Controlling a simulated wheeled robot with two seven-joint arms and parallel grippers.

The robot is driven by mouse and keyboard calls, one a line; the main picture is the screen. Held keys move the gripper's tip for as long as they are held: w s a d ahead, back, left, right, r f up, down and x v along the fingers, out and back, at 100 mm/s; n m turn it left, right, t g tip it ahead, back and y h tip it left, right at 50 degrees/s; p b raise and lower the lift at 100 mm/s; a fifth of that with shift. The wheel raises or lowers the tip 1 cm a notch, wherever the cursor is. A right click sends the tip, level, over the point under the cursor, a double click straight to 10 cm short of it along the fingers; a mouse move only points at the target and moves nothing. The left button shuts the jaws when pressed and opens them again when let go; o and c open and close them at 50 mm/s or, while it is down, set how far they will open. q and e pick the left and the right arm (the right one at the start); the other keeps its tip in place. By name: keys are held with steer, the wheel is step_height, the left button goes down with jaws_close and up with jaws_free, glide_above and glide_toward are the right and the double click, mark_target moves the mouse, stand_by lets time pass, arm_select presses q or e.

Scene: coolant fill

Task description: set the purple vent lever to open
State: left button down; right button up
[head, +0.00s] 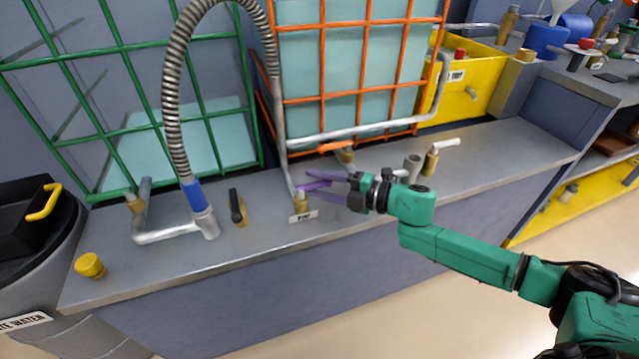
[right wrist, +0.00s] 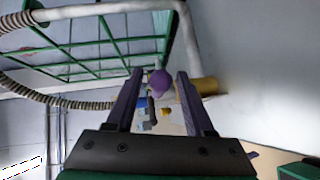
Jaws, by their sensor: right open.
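The purple vent lever (head: 307,187) sits on a brass valve (head: 301,204) with a small label, on the grey bench below the orange-framed tank. My right gripper (head: 318,185) reaches in from the right, open, with its dark purple-grey fingers around the lever's height. In the right wrist view the purple lever end (right wrist: 161,82) shows between the two open fingertips (right wrist: 160,73), with a visible gap on each side. The head view does not clearly show whether a finger touches the lever. My left gripper is not in view.
A black-handled valve (head: 237,207) and a hose with a blue collar (head: 195,196) stand left of the lever. An orange lever (head: 335,147) is behind, against the tank frame. A white-handled brass valve (head: 432,158) and grey pipe stub (head: 412,166) stand to the right.

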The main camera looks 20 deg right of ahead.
jaws_close()
stand_by(1.4)
